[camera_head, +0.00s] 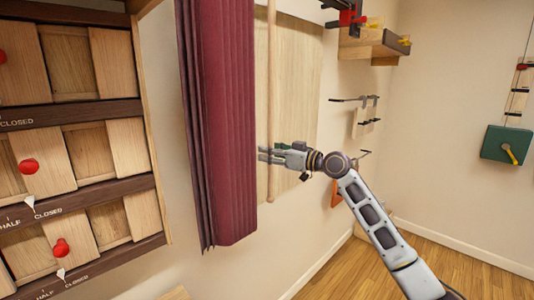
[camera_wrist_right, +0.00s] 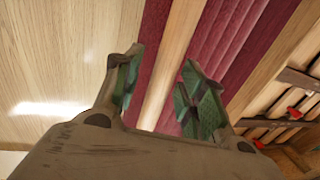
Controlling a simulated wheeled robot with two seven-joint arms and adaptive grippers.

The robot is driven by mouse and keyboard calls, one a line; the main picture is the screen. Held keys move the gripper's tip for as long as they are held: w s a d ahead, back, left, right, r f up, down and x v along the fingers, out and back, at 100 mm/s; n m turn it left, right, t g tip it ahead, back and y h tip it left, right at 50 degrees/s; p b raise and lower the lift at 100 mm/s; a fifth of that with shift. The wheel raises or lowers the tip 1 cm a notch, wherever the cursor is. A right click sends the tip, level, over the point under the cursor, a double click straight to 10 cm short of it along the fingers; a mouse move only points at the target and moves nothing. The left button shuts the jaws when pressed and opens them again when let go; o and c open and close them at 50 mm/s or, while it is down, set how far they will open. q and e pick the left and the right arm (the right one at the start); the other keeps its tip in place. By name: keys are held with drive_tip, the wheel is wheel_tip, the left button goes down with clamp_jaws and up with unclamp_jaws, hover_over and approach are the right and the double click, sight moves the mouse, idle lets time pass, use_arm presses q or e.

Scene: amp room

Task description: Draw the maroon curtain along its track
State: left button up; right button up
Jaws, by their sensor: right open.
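The maroon curtain (camera_head: 222,110) hangs in gathered vertical folds left of centre in the head view. A long pale wooden rod (camera_head: 271,70) hangs upright along its right edge. My right gripper (camera_head: 264,154) reaches in from the right at the rod, with its fingers pointing left towards the curtain. In the right wrist view my right gripper (camera_wrist_right: 162,62) is open, and the wooden rod (camera_wrist_right: 172,55) shows between its fingers. I cannot tell whether either finger touches it. Maroon cloth (camera_wrist_right: 218,40) shows behind. The curtain's track is out of view. My left gripper is not in view.
A wooden cabinet (camera_head: 140,90) with sliding panels and red knobs (camera_head: 28,166) stands at the left. A pale wood panel (camera_head: 297,80) is on the wall behind the rod. Wall shelves (camera_head: 372,48) and a green box (camera_head: 507,145) are at the right. Wooden floor shows bottom right.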

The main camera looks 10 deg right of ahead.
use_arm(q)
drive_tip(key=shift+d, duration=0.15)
use_arm(e)
drive_tip(key=c, duration=0.9)
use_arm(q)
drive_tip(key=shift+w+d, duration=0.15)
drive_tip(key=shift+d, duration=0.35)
use_arm(e)
clamp_jaws()
